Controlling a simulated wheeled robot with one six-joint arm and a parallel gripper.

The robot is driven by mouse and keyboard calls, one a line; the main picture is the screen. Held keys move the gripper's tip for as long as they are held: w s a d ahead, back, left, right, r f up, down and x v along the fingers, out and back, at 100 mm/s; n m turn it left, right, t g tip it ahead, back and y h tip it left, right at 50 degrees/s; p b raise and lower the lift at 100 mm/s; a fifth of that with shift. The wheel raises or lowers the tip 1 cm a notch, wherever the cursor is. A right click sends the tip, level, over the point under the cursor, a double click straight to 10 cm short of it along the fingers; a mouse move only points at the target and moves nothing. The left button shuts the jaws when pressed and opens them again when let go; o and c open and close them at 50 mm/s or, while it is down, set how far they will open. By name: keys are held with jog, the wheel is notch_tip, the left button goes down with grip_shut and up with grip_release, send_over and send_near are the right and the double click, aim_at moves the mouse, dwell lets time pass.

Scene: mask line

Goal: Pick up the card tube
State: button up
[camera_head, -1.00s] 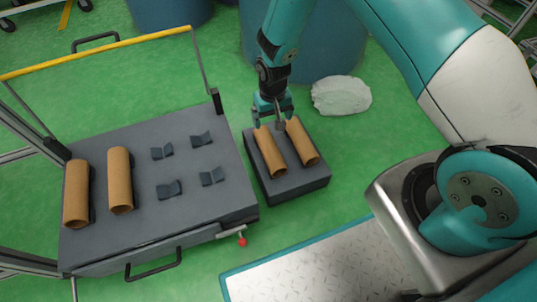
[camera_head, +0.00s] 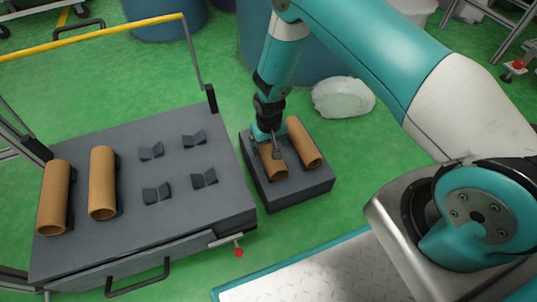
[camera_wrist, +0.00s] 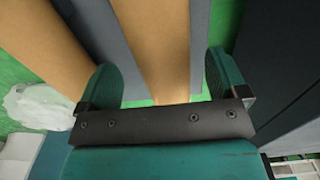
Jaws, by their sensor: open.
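Two brown card tubes lie side by side on a small dark block (camera_head: 300,192). My gripper (camera_head: 269,146) is down over the left card tube (camera_head: 277,168) on that block and hides part of it. In the wrist view this tube (camera_wrist: 160,45) runs between my two open fingers (camera_wrist: 162,85), with a gap showing on each side. The right card tube (camera_head: 304,142) lies just beside it; in the wrist view it shows left of the fingers (camera_wrist: 45,35).
A dark cart (camera_head: 130,235) at the left carries two more card tubes (camera_head: 103,183) and several empty V-shaped holders (camera_head: 157,193). A yellow bar (camera_head: 95,37) crosses its back. A white bag (camera_head: 343,97) lies on the green floor behind the block. Blue barrels (camera_head: 165,18) stand behind.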

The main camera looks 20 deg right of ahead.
aim_at(269, 147)
notch_tip(269, 147, down, 4)
jog(key=shift+a+r+b, duration=0.1)
jog(key=shift+b, duration=0.95)
jog(key=shift+r, duration=0.1)
jog(key=c, duration=1)
jog(key=shift+r, duration=0.15)
